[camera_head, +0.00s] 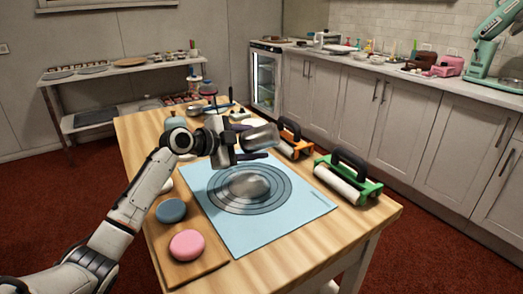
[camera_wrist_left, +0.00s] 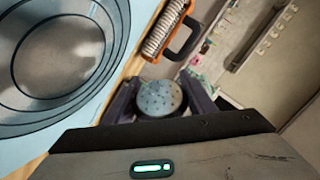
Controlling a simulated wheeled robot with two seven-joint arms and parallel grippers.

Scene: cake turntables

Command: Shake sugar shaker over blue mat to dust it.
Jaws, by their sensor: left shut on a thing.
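The silver sugar shaker (camera_head: 262,136) is tilted onto its side above the blue mat (camera_head: 285,228) in the head view. My left gripper (camera_head: 250,147) is shut on it, over the mat's far part. In the left wrist view the shaker's round perforated top (camera_wrist_left: 160,97) shows between the dark fingers. The mat lies flat on the wooden table, with dark concentric rings printed on it. A greyish-white patch (camera_head: 248,185) lies within the inner ring; it also shows in the left wrist view (camera_wrist_left: 62,50). My right gripper is out of view.
A wooden board with a blue disc (camera_head: 171,211) and a pink disc (camera_head: 187,245) lies left of the mat. A green-framed roller (camera_head: 348,180) and an orange-framed roller (camera_head: 294,140) stand to the right. Several small items crowd the table's far end. The near right table is clear.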

